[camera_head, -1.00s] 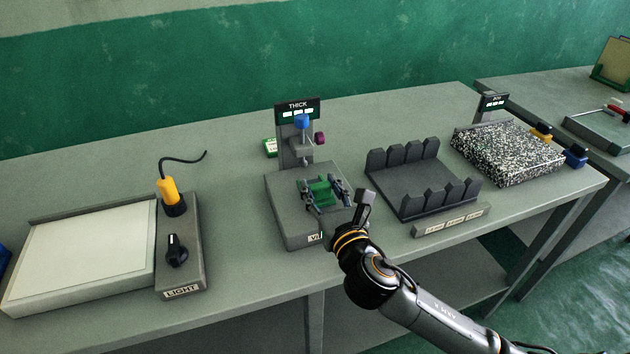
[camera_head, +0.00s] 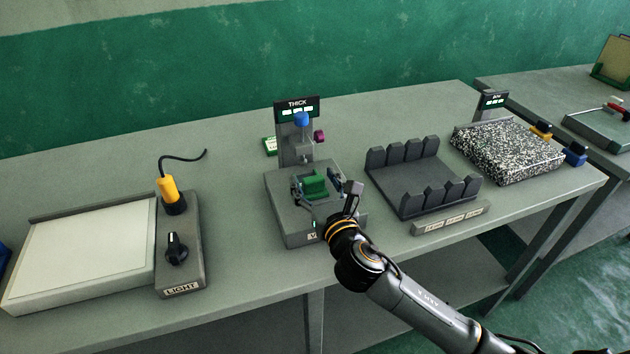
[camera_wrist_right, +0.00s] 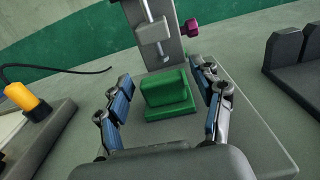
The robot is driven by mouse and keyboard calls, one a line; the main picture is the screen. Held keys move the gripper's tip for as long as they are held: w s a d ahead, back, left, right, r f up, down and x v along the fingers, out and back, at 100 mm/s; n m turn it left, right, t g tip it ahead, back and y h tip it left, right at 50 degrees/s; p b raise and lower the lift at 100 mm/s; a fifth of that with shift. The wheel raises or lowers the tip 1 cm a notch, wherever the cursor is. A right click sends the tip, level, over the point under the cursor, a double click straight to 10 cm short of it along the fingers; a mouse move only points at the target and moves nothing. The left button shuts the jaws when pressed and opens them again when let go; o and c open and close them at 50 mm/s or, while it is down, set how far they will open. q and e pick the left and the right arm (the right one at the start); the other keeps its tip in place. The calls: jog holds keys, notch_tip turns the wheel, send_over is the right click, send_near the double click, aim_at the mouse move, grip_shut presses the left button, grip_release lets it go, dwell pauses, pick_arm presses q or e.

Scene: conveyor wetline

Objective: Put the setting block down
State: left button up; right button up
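The green setting block (camera_head: 315,186) is stepped, with an upright part on a flat foot. It stands upright on the grey base (camera_head: 290,224) of the thickness gauge, in front of the gauge's column. In the right wrist view the block (camera_wrist_right: 166,90) sits between the blue-padded fingers of my right gripper (camera_wrist_right: 163,84), with a gap on each side. My right gripper (camera_head: 318,188) is open around the block. My left gripper is not in view.
The gauge column with its THICK display (camera_head: 297,108) and purple knob (camera_head: 319,137) rises behind the block. A dark slotted rack (camera_head: 408,185) stands to the right, a speckled slab (camera_head: 507,152) beyond it. A light box (camera_head: 85,260) and yellow-handled tool (camera_head: 168,190) stand to the left.

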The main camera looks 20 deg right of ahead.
jog(key=shift+s+r, duration=0.1)
jog(key=shift+s, duration=0.05)
jog(key=s, duration=0.5)
jog(key=s+b, duration=0.1)
jog(key=s, duration=0.4)
jog(key=shift+s+d, duration=0.2)
jog(key=shift+s, duration=0.7)
